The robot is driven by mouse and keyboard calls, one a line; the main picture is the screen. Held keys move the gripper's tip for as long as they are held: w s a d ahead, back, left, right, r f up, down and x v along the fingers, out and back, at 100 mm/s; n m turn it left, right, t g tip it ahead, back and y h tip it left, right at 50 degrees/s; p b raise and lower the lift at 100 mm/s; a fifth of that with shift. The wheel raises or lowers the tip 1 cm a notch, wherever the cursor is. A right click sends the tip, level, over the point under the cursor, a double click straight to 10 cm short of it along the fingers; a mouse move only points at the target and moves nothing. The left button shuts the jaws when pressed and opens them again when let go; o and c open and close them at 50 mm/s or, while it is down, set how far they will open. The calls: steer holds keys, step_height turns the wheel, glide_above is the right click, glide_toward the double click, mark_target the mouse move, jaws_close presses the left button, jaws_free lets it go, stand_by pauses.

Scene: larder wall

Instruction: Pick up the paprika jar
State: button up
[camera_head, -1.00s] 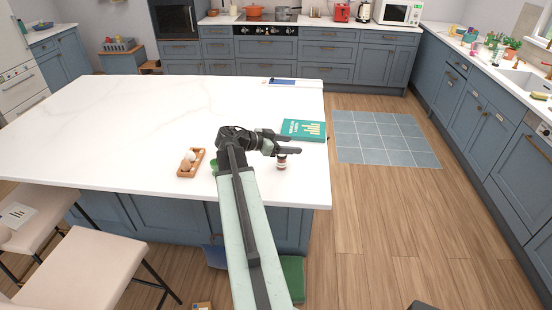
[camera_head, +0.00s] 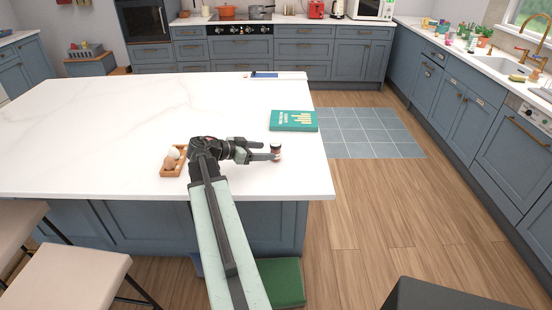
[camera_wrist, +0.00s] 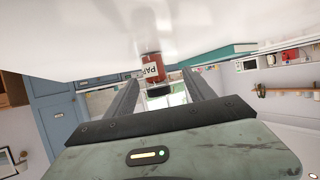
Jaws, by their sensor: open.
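The paprika jar (camera_head: 276,152) stands upright on the white island top, near its right end. It is small, with a reddish-brown body, a pale label and a dark lid. My gripper (camera_head: 264,151) is open and level just left of the jar, with its fingertips close to it. In the wrist view the jar (camera_wrist: 152,68) shows upside down, its label reading "PAP", between the tips of the two open fingers (camera_wrist: 158,86). I cannot tell whether either finger touches it.
A teal book (camera_head: 293,121) lies behind the jar on the island (camera_head: 110,130). A wooden egg tray (camera_head: 173,160) with eggs sits left of my gripper. A tablet-like item (camera_head: 265,75) lies at the island's far edge. Stools (camera_head: 75,278) stand in front.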

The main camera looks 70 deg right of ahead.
steer(key=shift+b+x, duration=0.45)
steer(key=shift+x, duration=0.9)
steer(key=x, duration=0.1)
steer(key=b+x, duration=0.1)
steer(key=x, duration=0.1)
steer(key=s+x, duration=0.1)
steer(key=x, duration=0.1)
steer(key=shift+r, duration=0.4)
jaws_close()
